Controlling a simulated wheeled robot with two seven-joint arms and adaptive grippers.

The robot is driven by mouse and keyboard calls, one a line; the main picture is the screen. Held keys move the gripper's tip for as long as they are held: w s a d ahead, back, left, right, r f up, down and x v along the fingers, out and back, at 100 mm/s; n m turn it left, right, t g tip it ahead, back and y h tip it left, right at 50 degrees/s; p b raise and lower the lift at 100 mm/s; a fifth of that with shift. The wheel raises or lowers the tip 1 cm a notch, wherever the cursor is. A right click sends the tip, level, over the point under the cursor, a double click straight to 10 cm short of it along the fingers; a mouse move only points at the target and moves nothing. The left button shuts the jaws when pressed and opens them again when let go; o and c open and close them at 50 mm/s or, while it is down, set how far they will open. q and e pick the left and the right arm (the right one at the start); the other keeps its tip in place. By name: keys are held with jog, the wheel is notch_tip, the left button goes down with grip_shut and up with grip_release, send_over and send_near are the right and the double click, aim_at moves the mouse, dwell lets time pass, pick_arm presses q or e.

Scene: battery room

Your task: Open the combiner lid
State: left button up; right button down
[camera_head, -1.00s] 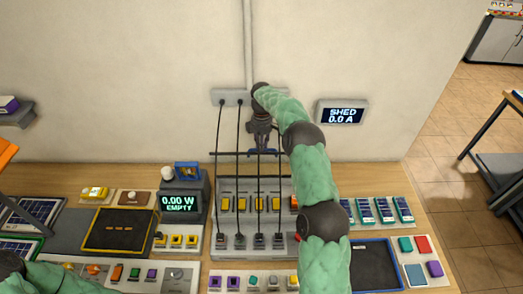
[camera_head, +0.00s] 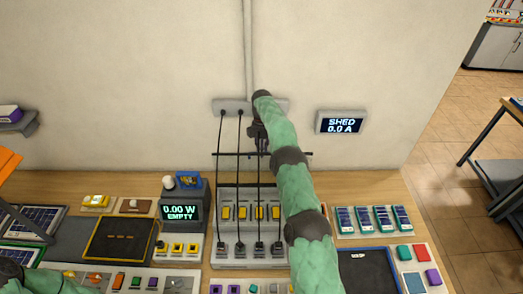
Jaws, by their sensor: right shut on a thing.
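The combiner is the grey box (camera_head: 228,198) in the middle of the bench, with a row of yellow switches (camera_head: 242,213) and black cables plugged in along its front. A thin dark bar (camera_head: 230,154) stands above and behind the box, apparently the edge of its lid; the lid panel itself is hard to make out. My right gripper (camera_head: 262,148) is shut on this bar near its middle, partly hidden by my own arm. My left arm shows only at the lower left corner, and its gripper is out of view.
Black cables (camera_head: 239,175) run from a wall socket strip (camera_head: 230,106) down past the bar to the box. A meter reading 0.00 W EMPTY (camera_head: 181,212) stands left of the box. Several blue modules (camera_head: 364,219) and a dark tray (camera_head: 368,270) lie to the right.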

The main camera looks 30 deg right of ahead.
jog(key=shift+s+a+f, duration=0.1)
jog(key=shift+s+f, duration=0.1)
jog(key=shift+f, duration=0.3)
jog(key=shift+s+a+f, duration=0.1)
jog(key=shift+s+f, duration=0.05)
jog(key=shift+f, duration=0.3)
jog(key=c, duration=1.1)
grip_release()
jog(key=shift+d, duration=0.15)
jog(key=shift+w+d+r, duration=0.1)
jog(key=shift+w+d, duration=0.05)
jog(key=shift+w, duration=0.1)
jog(key=shift+r, duration=0.3)
jog(key=shift+s+a, duration=0.1)
jog(key=shift+a, duration=0.1)
